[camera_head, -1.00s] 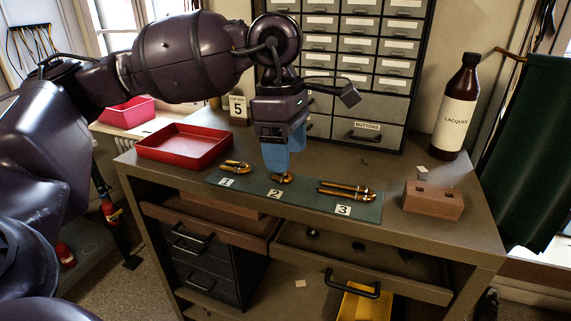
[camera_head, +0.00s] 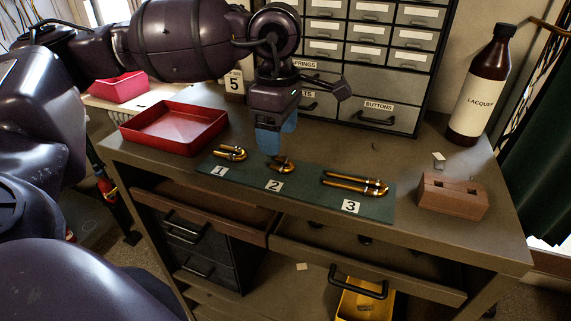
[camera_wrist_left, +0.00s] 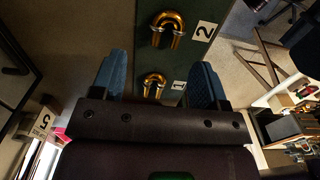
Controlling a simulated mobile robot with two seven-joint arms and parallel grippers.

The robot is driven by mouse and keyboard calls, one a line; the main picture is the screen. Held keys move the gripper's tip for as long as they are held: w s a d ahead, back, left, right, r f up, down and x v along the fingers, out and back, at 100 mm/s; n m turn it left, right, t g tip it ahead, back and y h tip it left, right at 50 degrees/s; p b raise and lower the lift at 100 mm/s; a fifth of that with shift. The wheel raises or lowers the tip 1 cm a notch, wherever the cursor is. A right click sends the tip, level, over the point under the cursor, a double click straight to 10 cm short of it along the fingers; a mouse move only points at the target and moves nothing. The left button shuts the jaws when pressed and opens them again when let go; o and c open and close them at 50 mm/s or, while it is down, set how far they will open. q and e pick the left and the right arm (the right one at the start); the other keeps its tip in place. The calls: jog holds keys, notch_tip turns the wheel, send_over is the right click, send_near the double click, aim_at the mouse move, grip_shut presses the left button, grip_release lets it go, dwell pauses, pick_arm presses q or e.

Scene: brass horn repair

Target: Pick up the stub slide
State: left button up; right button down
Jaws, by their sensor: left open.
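Three brass U-shaped slides lie on a dark green mat (camera_head: 318,206) with number cards. The short slide at card 2 (camera_head: 281,164) looks like the stub slide; it also shows in the wrist view (camera_wrist_left: 168,22). Another short slide (camera_head: 231,153) is at card 1, and a longer one (camera_head: 356,183) is at card 3. My left gripper (camera_head: 273,150) points down, open and empty, just above and behind the card 2 slide. In the left wrist view, its blue fingers (camera_wrist_left: 159,75) stand apart, with the card 1 slide (camera_wrist_left: 154,84) showing between them. My right gripper is out of view.
A red tray (camera_head: 176,128) is at the left of the bench. A wooden block with slots (camera_head: 453,197) and a lacquer bottle (camera_head: 481,88) stand at the right. A drawer cabinet (camera_head: 376,82) rises behind. An open drawer (camera_head: 362,262) juts below the front edge.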

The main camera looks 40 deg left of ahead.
aim_at(285, 166)
pick_arm(q)
jog(key=f, duration=0.4)
jog(key=shift+s+d+p, duration=0.25)
jog(key=shift+s+p, duration=0.1)
jog(key=shift+p, duration=0.05)
jog(key=shift+f, duration=0.55)
jog(key=shift+c, duration=0.3)
jog(key=c, duration=0.8)
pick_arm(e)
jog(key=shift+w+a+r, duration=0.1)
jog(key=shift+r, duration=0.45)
